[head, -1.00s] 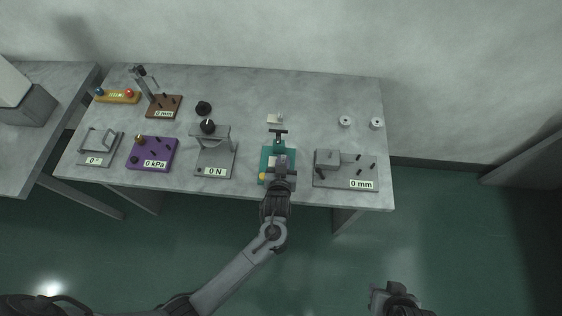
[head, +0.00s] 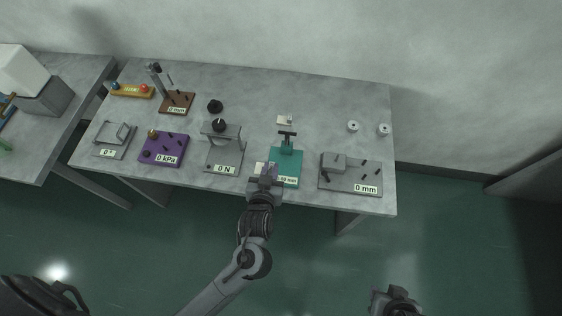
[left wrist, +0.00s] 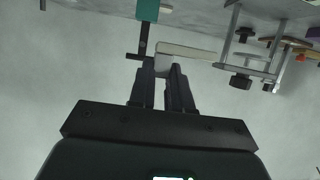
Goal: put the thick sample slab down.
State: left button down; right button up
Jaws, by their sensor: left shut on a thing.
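The pale sample slab (left wrist: 190,51) is gripped at one end between the fingertips of my left gripper (left wrist: 160,75) in the left wrist view, and its free end reaches to the right. In the head view my left gripper (head: 266,176) is at the front edge of the table, at the left front of the green gauge (head: 291,168). A small pale part of the slab (head: 259,168) shows beside its fingers. My right gripper (head: 396,298) is low in the head view, away from the table; its fingers are not clear.
A grey force stand (head: 222,156) is left of my left gripper, and a grey gauge block (head: 350,176) stands to the right. Small pale pieces (head: 285,119) lie behind the green gauge. Bare tabletop (head: 320,115) lies between.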

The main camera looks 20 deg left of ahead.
pick_arm(q)
jog(key=s+r, duration=0.1)
jog(key=s, duration=0.1)
notch_tip(320, 180, up, 12)
jog(key=m+h, duration=0.3)
send_over(259, 164)
jog(key=w, duration=0.1)
notch_tip(259, 164, up, 14)
jog(key=s+d+p, duration=0.1)
jog(key=s+p, duration=0.2)
jog(key=p, duration=2.1)
jog(key=shift+d+t+h+p, duration=0.3)
jog(key=shift+d+h+p, duration=0.05)
jog(key=shift+h+p, duration=0.05)
